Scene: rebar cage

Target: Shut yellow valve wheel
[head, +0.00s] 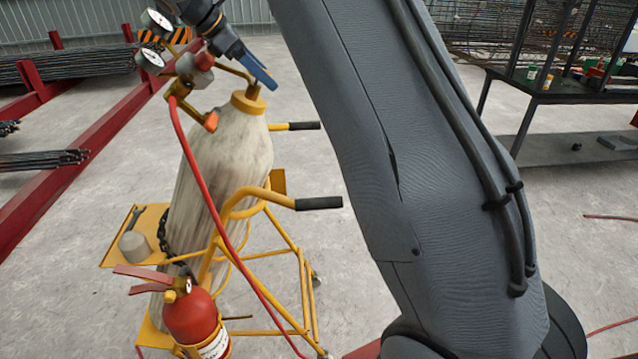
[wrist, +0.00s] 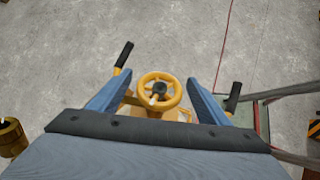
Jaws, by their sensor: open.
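The yellow valve wheel (wrist: 170,99) shows in the wrist view, a round spoked wheel with a dark hub on top of the gas cylinder. In the head view I cannot make the wheel out; my gripper covers that spot. My gripper (wrist: 157,79) is open, its two blue fingers on the left and right of the wheel with gaps on both sides. Whether the fingers are down at the wheel's height is unclear. In the head view my gripper (head: 262,74) is above the yellow neck of the pale, worn cylinder (head: 225,155).
A regulator with gauges (head: 149,60) and a red hose (head: 205,190) sits close left of my gripper. The yellow cart (head: 285,245) has black-gripped handles and carries a fire extinguisher (head: 190,315). A dark table (head: 560,95) stands at the right. Open concrete floor surrounds the cart.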

